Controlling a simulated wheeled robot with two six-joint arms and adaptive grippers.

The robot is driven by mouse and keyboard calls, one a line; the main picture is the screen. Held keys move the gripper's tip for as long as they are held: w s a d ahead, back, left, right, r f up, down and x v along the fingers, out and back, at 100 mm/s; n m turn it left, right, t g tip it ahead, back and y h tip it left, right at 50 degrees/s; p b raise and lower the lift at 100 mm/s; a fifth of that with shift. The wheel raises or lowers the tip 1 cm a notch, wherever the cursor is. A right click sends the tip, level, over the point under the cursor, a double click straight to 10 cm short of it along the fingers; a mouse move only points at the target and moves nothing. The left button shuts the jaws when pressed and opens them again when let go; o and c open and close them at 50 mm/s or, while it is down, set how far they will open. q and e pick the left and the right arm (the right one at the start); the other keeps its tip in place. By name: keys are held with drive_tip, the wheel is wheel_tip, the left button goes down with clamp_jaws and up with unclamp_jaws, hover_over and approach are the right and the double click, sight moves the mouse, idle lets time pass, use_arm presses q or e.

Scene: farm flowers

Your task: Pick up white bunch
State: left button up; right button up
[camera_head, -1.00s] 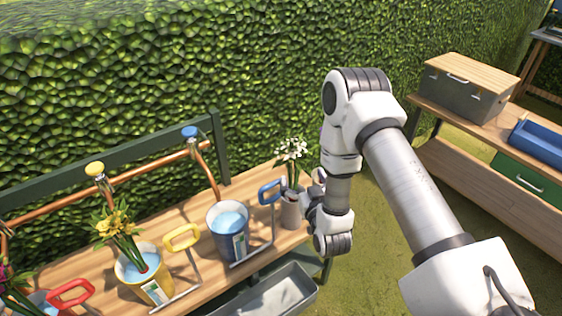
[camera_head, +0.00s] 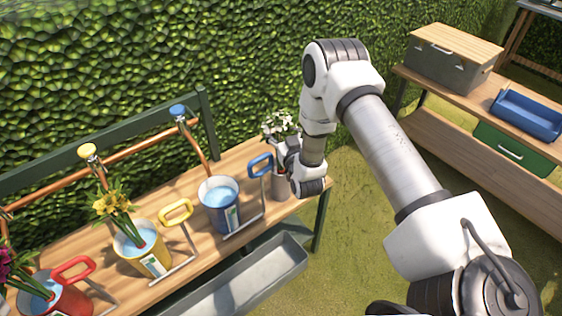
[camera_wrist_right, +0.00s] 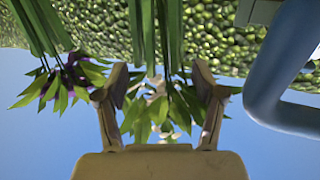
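The white bunch (camera_head: 280,124) has white blossoms and green leaves and stands in a light pot (camera_head: 278,184) at the right end of the wooden bench. My right gripper (camera_head: 288,152) is at the bunch, above the pot, and partly hides the stems. In the right wrist view the picture is upside down. There the right gripper's fingers (camera_wrist_right: 160,80) are apart, with the green stems (camera_wrist_right: 155,30) in line with the gap between them and the white blossoms (camera_wrist_right: 156,105) beyond. I cannot tell whether the fingers touch the stems. My left gripper is not in view.
A blue handle (camera_head: 261,163) stands just left of the pot and looms close in the right wrist view (camera_wrist_right: 280,90). Blue (camera_head: 220,207), yellow (camera_head: 143,250) and red (camera_head: 68,296) buckets line the bench (camera_head: 185,275). A purple bunch (camera_wrist_right: 65,75) hangs left in the wrist view.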

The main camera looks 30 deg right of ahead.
clamp_jaws()
drive_tip(key=shift+r, duration=0.45)
wheel_tip(320, 180, up, 17)
drive_tip(key=b, duration=0.1)
drive_tip(key=shift+b, duration=0.3)
wheel_tip(320, 180, up, 3)
drive_tip(key=shift+f+p, duration=0.15)
drive_tip(key=shift+p, duration=0.8)
